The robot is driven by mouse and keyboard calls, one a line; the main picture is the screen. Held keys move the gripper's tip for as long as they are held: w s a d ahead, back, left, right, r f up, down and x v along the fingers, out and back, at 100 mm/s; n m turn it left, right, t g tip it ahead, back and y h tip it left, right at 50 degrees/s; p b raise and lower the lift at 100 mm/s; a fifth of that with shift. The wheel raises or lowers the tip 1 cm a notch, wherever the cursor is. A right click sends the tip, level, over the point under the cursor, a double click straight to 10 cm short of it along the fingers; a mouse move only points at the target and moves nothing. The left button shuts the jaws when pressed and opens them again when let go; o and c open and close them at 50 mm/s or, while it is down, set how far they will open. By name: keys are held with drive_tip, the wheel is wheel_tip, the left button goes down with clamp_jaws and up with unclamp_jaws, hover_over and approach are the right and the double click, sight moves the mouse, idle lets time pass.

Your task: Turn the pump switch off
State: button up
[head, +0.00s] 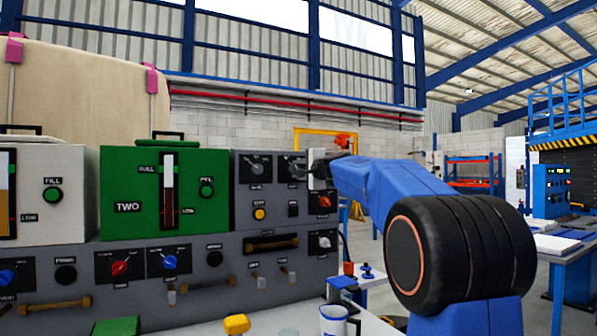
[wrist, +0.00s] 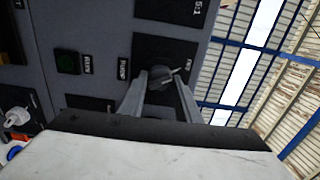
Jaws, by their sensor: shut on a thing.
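A dark grey rotary switch knob (wrist: 158,75) on a black plate sits between the two fingers of my gripper (wrist: 161,80) in the wrist view. The fingers are closed on its sides. In the head view my gripper (head: 313,168) reaches from the right to the upper right knob (head: 297,168) of the grey panel (head: 243,192). The fingers partly hide that knob and its setting.
Left of the held knob is a similar dark knob (head: 257,168). Below are a yellow button (head: 259,213), a red knob (head: 324,201) and a white knob (head: 323,241). A green tank unit (head: 120,180) stands left. A yellow-topped object (head: 236,323) and a cup (head: 333,320) stand in front.

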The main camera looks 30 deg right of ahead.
idle(0.3)
drive_tip(key=o, duration=1.1)
drive_tip(key=shift+c, duration=0.2)
drive_tip(key=s, duration=1.7)
drive_tip(key=shift+s, duration=0.2)
drive_tip(key=shift+f, duration=0.1)
